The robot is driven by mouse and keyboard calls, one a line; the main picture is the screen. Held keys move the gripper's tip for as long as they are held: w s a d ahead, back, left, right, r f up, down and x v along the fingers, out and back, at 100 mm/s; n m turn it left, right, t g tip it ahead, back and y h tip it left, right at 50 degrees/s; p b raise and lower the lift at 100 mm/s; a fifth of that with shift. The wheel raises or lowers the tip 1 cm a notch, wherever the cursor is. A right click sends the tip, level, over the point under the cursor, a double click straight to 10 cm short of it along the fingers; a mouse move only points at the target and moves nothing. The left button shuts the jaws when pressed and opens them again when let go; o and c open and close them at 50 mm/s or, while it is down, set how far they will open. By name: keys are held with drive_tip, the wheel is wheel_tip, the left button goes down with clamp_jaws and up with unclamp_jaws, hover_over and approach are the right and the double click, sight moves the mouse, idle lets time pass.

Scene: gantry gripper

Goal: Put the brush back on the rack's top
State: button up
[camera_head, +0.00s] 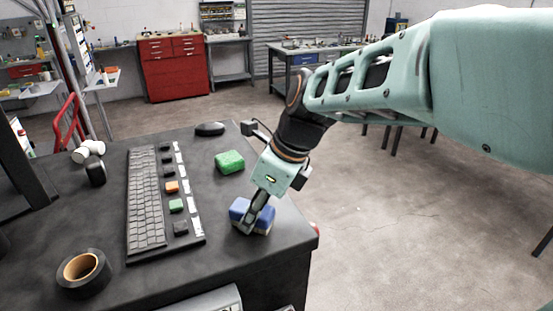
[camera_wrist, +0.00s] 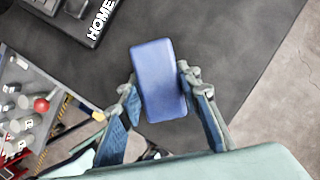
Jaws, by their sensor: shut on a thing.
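A blue block (camera_head: 251,216) with a paler underside sits near the right edge of the dark table (camera_head: 220,262); it may be the brush, but no bristles show. My gripper (camera_head: 255,221) reaches down to it from above and is shut on it. In the wrist view, the blue block (camera_wrist: 158,78) lies between the two fingers of my gripper (camera_wrist: 160,86), one on each side. Its underside is hidden there, and I cannot tell whether it touches the table. I cannot tell which thing is the task's rack.
A green block (camera_head: 230,162) and a black mouse-like thing (camera_head: 210,129) lie behind the gripper. A keyboard (camera_head: 148,200) with coloured blocks beside it is to the left. A tape roll (camera_head: 84,272) is at front left. The table's right edge is close to the gripper.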

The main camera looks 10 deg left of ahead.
drive_tip(key=shift+a+f, duration=0.1)
drive_tip(key=shift+f, duration=0.1)
drive_tip(key=shift+f, duration=0.15)
drive_tip(key=o, duration=1.2)
drive_tip(key=shift+r, duration=0.2)
drive_tip(key=p+v, duration=0.1)
drive_tip(key=v, duration=1.1)
drive_tip(key=s+d+f+n+t+h, duration=0.1)
drive_tip(key=s+d+f+n, duration=0.1)
drive_tip(key=d+n, duration=0.4)
drive_tip(key=s+d+f+n+t+h, duration=0.2)
drive_tip(key=s+d+f+n, duration=0.1)
drive_tip(key=d+n, duration=0.4)
drive_tip(key=s+d+f+n+t+h, duration=0.1)
drive_tip(key=s+d+f+n, duration=0.1)
drive_tip(key=s+d+n, duration=0.2)
drive_tip(key=shift+s+d+f+n, duration=0.2)
drive_tip(key=shift+d+n, duration=0.5)
drive_tip(key=shift+n, duration=0.25)
drive_tip(key=shift+s+d+f+n, duration=0.1)
drive_tip(key=shift+d+f+n, duration=0.1)
drive_tip(key=shift+d+n, duration=0.6)
drive_tip(key=shift+a, duration=0.15)
